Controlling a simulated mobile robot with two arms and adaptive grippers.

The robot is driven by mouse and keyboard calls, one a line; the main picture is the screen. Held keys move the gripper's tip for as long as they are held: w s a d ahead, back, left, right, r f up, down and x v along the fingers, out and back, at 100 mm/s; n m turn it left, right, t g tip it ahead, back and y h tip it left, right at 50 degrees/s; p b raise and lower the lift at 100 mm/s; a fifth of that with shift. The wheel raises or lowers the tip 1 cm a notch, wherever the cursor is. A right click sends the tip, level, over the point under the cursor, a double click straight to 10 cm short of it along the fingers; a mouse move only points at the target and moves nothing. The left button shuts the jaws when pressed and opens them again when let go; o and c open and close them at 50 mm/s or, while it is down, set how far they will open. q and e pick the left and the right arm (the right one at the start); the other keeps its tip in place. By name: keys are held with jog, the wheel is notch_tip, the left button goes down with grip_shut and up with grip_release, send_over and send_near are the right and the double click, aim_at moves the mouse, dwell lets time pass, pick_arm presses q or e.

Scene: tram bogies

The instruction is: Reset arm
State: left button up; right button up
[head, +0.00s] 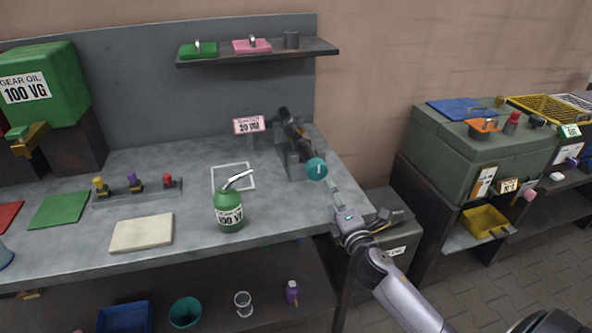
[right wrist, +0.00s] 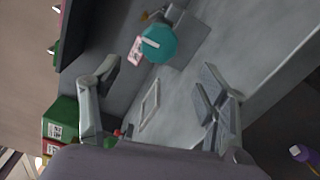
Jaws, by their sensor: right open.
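My right gripper (head: 362,202) is open and empty at the right end of the grey workbench (head: 290,225). In the right wrist view its two fingers stand wide apart (right wrist: 162,88), with bare bench top and a white square outline between them. A dark dispenser with a round teal knob (head: 316,168) is just beyond the fingers; the knob also shows in the right wrist view (right wrist: 158,44), apart from both fingers. My left gripper is in neither view.
A beige pad (head: 142,233) and a green oil tank (head: 40,85) are farther left. A shelf (head: 255,52) hangs above. A green-grey cabinet (head: 470,145) stands to the right.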

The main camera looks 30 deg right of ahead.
jog(key=s+a+f+m+g, duration=0.7)
jog(key=s+f+m, duration=0.4)
jog(key=s, duration=0.2)
jog(key=s+a+f+m+g+y, duration=0.2)
jog(key=s+a+m+g, duration=0.15)
jog(key=s+a, duration=0.4)
jog(key=s+a+f+m+g+y, duration=0.25)
jog(key=s+a+g, duration=0.2)
jog(key=s, duration=0.55)
notch_tip(320, 180, down, 25)
jog(key=n, duration=0.1)
jog(key=s+d+f+g, duration=0.1)
jog(key=s+d+f, duration=0.1)
jog(key=s+f, duration=1.4)
jog(key=shift+s+d+f, duration=0.2)
jog(key=shift+s+d, duration=0.05)
jog(key=shift+s, duration=0.5)
